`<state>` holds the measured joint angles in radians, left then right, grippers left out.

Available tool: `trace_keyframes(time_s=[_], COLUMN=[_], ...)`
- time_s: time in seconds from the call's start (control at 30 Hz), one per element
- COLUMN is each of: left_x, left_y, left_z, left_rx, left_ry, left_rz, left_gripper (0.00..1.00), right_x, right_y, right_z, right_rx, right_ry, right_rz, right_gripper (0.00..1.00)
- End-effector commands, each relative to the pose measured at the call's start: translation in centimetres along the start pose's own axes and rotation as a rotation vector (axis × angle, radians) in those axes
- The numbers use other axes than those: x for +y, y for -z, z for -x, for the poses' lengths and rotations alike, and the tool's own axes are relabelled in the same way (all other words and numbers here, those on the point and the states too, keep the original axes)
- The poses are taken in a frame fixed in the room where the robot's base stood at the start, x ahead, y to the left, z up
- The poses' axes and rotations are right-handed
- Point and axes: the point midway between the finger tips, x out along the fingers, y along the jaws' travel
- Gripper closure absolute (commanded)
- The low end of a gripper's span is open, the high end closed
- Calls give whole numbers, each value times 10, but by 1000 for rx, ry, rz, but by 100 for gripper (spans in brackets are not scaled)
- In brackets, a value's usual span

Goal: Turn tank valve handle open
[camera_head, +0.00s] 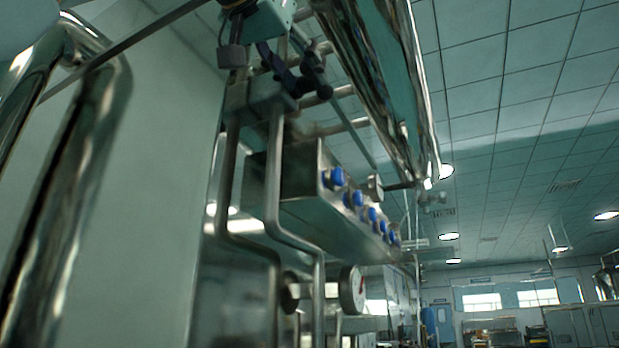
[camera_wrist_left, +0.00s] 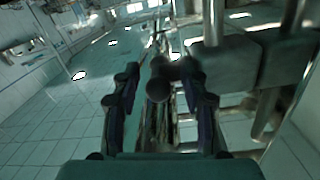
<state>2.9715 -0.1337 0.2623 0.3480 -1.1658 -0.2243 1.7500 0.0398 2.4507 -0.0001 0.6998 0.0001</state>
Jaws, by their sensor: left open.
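My left gripper (camera_head: 290,72) is at the upper middle of the head view, close beside a grey-green valve block (camera_head: 262,97) with bent pipes. In the left wrist view the two dark fingers (camera_wrist_left: 160,74) are apart. A dark, round-ended part (camera_wrist_left: 157,89), which looks like the valve handle, shows between them. I cannot tell whether either finger touches it. The valve block (camera_wrist_left: 222,66) stands just right of the right finger. The handle is hard to make out in the head view, among the dark fingers. My right gripper is not in view.
A metal box with several blue buttons (camera_head: 355,198) stands below and right of the gripper. A round gauge (camera_head: 351,290) is lower down. A large shiny pipe (camera_head: 385,85) runs close on the right. Thinner bars cross behind the gripper. The room is open farther right.

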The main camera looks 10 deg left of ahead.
Motion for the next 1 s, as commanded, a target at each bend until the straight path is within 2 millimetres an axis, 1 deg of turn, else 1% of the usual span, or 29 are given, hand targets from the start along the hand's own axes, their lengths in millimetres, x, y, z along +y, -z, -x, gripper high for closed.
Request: trace_keyframes(time_s=[0.03, 0.07, 0.13, 0.2, 0.27, 0.33, 0.5, 0.6, 0.8, 1.0], left_x=[0, 0, -1, -2, -1, -2, -3, -4, -5, -6], left_y=[8, 11, 16, 18, 19, 20, 22, 23, 22, 21], left_z=[4, 7, 12, 11, 6, -4, -34, -48, -63, -64], left_rx=[14, 22, 34, 39, 39, 38, 34, 36, 37, 40], left_ry=[11, 18, 29, 33, 33, 34, 32, 33, 33, 33], left_rz=[3, 4, 8, 10, 11, 11, 12, 10, 10, 10], left_gripper=[56, 56, 56, 56, 56, 56, 56, 56, 56, 56], right_x=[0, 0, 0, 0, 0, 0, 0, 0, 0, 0], right_y=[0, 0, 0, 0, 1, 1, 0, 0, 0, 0], right_z=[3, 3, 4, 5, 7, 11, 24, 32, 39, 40], right_rx=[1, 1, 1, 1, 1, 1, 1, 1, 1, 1], right_ry=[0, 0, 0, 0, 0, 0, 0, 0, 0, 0], right_rz=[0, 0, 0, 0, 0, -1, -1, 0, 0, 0], right_gripper=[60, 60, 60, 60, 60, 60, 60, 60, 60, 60])
